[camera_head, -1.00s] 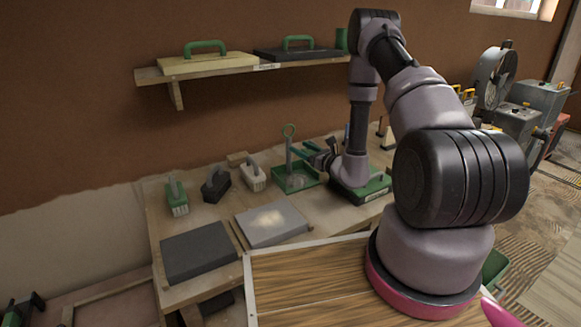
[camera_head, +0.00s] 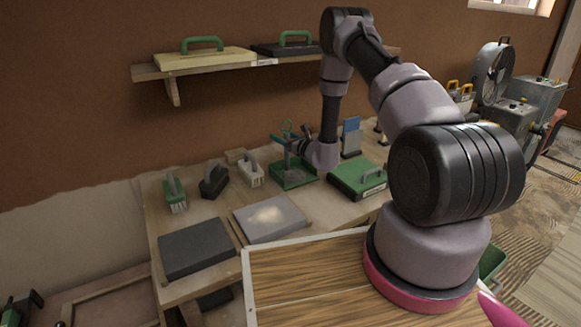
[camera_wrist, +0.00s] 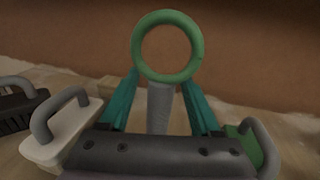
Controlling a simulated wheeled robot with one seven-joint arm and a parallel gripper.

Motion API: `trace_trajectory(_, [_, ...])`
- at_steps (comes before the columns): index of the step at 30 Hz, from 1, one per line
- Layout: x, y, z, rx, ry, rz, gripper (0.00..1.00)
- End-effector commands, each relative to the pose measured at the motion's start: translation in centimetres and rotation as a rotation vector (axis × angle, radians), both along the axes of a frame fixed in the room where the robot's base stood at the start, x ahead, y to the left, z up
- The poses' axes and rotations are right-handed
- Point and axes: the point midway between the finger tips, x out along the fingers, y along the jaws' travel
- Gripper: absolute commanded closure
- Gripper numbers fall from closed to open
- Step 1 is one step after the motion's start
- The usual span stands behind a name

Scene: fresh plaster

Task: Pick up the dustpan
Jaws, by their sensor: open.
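The dustpan (camera_head: 293,179) is a green pan on the workbench with an upright grey handle ending in a green ring. The ring (camera_wrist: 167,47) stands large in the middle of the wrist view, with the grey handle (camera_wrist: 160,108) below it. My gripper (camera_wrist: 160,84) is open, with one teal finger on each side of the handle and a visible gap to both. In the head view my gripper (camera_head: 287,140) is at the handle above the pan and partly covers it.
White-and-grey brushes (camera_head: 250,174) and a black one (camera_head: 214,181) stand left of the dustpan. A grey board (camera_head: 270,218) lies in front. The shelf (camera_head: 200,67) overhangs behind.

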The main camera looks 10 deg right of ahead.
Motion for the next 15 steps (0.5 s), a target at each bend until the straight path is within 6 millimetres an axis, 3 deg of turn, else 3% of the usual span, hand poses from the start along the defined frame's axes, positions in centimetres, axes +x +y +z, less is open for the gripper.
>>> trace_trajectory(3, [-0.02,-0.02,0.00,0.000,0.000,0.000,0.40])
trace_trajectory(8, [-0.04,-0.03,0.01,0.000,0.000,0.000,1.00])
trace_trajectory(15, [-0.05,-0.04,0.01,0.000,0.000,0.000,1.00])
